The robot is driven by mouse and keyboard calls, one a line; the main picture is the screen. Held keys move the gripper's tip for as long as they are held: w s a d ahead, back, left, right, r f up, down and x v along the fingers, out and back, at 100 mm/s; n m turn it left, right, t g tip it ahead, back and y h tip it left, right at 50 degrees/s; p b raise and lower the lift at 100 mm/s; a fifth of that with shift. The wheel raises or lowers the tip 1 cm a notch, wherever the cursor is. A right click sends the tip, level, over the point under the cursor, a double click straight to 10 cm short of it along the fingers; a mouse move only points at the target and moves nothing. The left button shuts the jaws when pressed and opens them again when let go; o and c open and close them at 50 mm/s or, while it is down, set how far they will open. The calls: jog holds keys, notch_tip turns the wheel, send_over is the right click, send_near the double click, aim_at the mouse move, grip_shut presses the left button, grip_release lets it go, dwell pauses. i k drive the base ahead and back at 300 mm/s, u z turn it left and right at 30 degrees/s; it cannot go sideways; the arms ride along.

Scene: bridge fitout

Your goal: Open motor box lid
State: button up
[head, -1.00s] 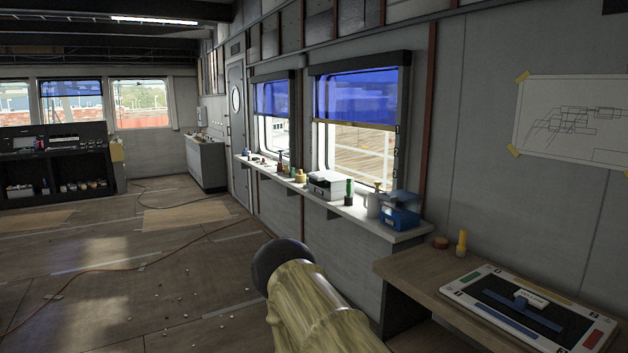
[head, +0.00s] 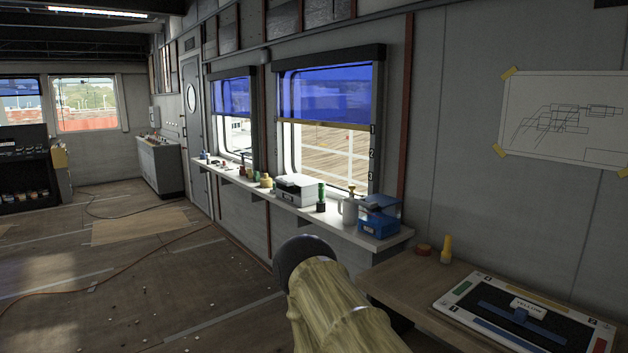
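No box is visibly marked as the motor box. Two boxes stand on the window shelf. A pale grey box (head: 295,190) with a darker top sits under the near window, and its lid looks shut. A blue box (head: 378,222) sits at the shelf's near end. Its upper part looks dark or see-through, and I cannot tell whether its lid is shut. My arm, in a yellowish sleeve with a dark round end, rises from the bottom middle, short of the shelf. My gripper is not in view.
The window shelf (head: 398,243) also holds a grey mug (head: 349,211), a green-topped bottle (head: 321,198) and small items. At right, a wooden desk (head: 405,285) carries a board labelled YELLOW (head: 525,318) and a yellow marker (head: 446,250). An orange cable (head: 150,253) crosses the open floor.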

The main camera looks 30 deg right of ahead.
aim_at(300, 179)
jog(key=z, duration=0.5)
jog(key=i, duration=3.05)
jog(key=u, duration=0.25)
